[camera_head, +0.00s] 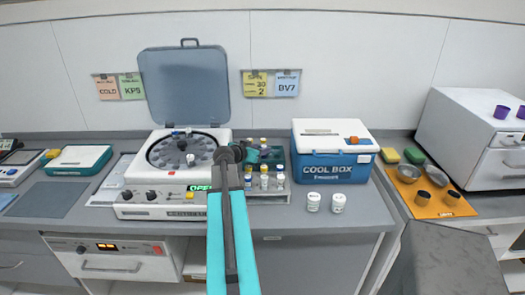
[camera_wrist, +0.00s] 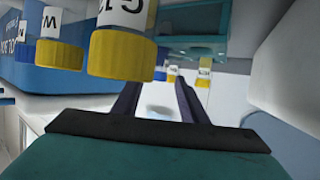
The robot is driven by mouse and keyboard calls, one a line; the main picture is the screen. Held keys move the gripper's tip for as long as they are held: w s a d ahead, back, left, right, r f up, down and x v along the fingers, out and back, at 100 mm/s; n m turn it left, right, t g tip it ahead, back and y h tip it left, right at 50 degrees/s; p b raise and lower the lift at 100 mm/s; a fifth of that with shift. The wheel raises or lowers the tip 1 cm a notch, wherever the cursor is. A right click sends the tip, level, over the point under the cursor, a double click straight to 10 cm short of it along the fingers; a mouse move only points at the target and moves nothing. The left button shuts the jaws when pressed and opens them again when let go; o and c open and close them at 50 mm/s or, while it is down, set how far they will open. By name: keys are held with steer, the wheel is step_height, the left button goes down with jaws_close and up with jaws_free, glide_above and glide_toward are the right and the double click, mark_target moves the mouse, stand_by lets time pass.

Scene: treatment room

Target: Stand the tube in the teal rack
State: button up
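The teal rack (camera_head: 277,157) stands behind a group of capped vials, between the centrifuge and the cool box. It also shows in the wrist view (camera_wrist: 192,45) beyond the fingers. My gripper (camera_head: 230,154) is at the rack's left side, by the centrifuge's right edge; the arm hides part of this area. In the wrist view, my gripper's dark fingers (camera_wrist: 158,98) are apart, with no held thing visible between them. Several capped vials (camera_head: 264,181) stand in a grey holder in front of the teal rack. I cannot tell which one is the task's tube.
An open centrifuge (camera_head: 150,200) stands left and a blue cool box (camera_head: 332,165) right. Two white jars (camera_head: 313,202) stand in front of the box. A large yellow-capped vial (camera_wrist: 122,55) hangs close in the wrist view. An orange mat (camera_head: 432,209) with bowls lies farther right.

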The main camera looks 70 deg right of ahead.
steer(key=b+v, duration=0.2)
steer(key=v, duration=0.6)
steer(key=shift+a+r, duration=0.1)
stand_by(0.7)
